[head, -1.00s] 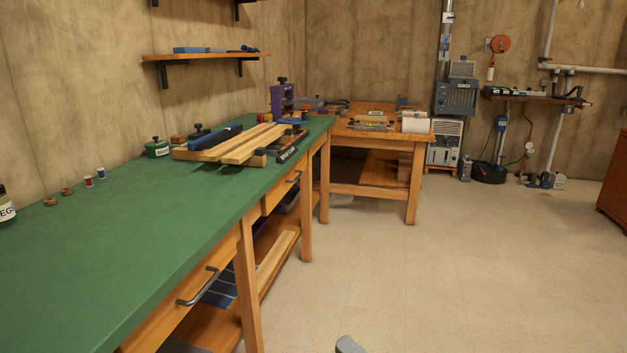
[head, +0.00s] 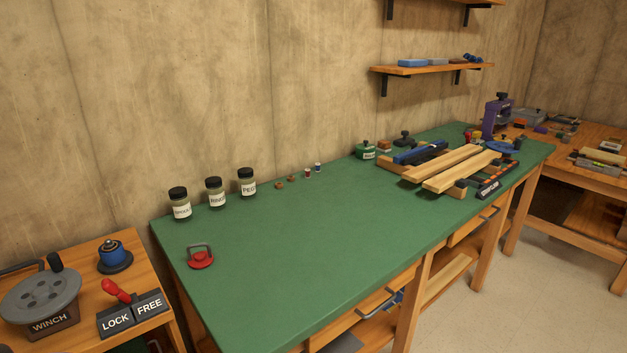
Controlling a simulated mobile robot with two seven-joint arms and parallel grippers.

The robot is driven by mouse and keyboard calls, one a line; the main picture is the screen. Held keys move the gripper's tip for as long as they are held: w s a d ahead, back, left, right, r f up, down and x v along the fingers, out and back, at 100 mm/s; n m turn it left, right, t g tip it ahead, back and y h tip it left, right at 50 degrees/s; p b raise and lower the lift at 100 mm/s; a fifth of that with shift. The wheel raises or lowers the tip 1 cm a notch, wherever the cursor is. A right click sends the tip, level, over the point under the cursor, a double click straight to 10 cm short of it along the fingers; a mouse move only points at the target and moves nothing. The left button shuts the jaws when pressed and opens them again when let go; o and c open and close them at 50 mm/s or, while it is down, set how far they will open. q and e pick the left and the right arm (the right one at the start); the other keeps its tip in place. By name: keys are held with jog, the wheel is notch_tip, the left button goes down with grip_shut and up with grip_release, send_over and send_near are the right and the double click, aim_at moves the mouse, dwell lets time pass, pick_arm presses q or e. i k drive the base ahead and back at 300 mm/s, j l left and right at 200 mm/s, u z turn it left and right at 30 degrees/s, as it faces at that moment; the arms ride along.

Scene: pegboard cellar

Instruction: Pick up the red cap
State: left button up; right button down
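In the head view, a small red round thing with a grey loop handle (head: 201,258) sits on the left end of the green bench top (head: 300,270). It is the red item that best fits the red cap. Neither of my grippers shows in this view.
Three labelled jars with black lids (head: 215,192) stand along the back of the bench. A winch (head: 42,298) and a red-handled LOCK/FREE lever (head: 118,291) are on a side table at left. Clamped boards (head: 462,168) lie at right. The bench's front middle is clear.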

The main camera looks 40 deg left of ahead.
aim_at(200, 260)
jog(key=u, duration=2.35)
